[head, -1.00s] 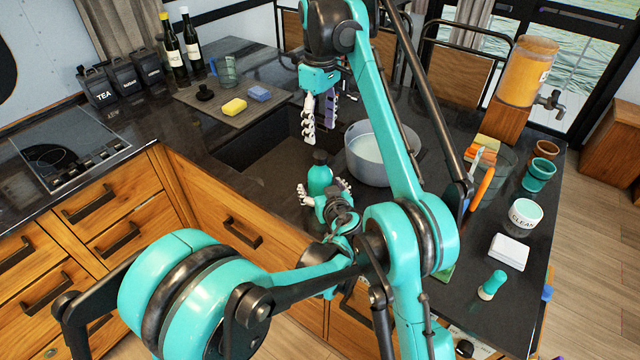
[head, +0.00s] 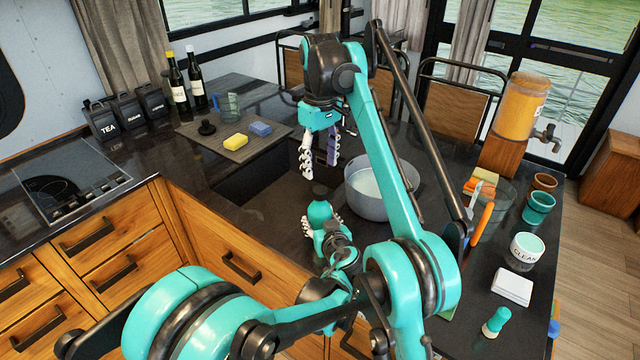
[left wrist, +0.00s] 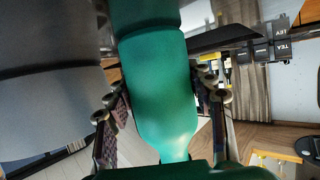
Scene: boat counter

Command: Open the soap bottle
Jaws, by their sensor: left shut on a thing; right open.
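The pot holds liquid and stands close to the bottle. A sink (head: 250,180) lies to the left, with a yellow sponge (head: 236,142) and a blue sponge (head: 260,129) on a mat behind. Cups, an orange-handled tool and a white block (head: 512,287) crowd the right counter.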

